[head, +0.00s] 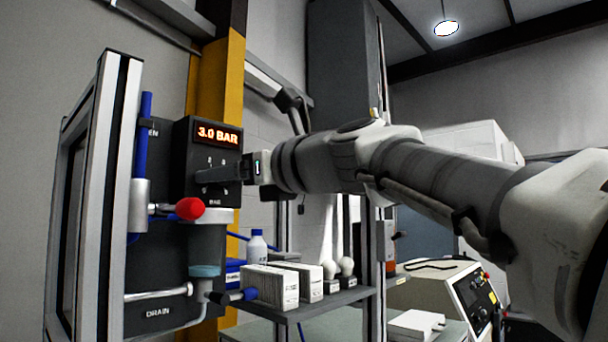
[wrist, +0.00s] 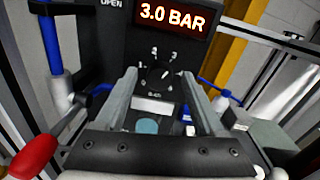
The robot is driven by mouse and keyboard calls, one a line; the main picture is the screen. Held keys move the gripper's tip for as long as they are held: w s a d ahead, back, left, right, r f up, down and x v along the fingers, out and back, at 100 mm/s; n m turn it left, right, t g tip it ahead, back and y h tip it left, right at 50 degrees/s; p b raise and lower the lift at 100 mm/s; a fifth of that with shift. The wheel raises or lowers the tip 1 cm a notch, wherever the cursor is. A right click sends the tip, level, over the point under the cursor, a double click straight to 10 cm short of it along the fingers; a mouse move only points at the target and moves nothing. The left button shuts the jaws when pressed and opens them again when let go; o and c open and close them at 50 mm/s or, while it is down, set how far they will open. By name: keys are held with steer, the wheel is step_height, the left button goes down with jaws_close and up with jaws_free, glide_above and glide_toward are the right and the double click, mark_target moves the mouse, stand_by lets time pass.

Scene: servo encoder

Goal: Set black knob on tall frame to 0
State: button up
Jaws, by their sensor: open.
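The black knob (wrist: 157,76) is a small round dial with white marks around it on a black panel (wrist: 118,45), below a lit display (wrist: 171,17) reading 3.0 BAR. The panel (head: 178,160) and display (head: 218,134) also show in the head view on the tall metal frame (head: 106,190). My gripper (wrist: 158,80) is open, its two fingers pointing at the panel with one on each side of the knob. Whether they touch the knob cannot be told. In the head view my gripper (head: 212,175) is at the panel and hides the knob.
A red-handled lever (head: 190,208) sticks out left of and below the gripper; its red handle (wrist: 34,142) is close in the wrist view. A blue handle (head: 145,130) stands on the left. A shelf (head: 330,300) with boxes and a bottle lies below the arm.

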jaws_close()
steer(key=shift+n, duration=0.4)
steer(key=shift+s+f+n+t+h+b, duration=0.1)
steer(key=shift+n+t+h+b, duration=0.25)
steer(key=shift+n+b, duration=4.6)
steer(key=shift+f+n+t+h+p, duration=0.1)
steer(key=shift+n+t+h+p, duration=0.25)
steer(key=shift+n, duration=9.9)
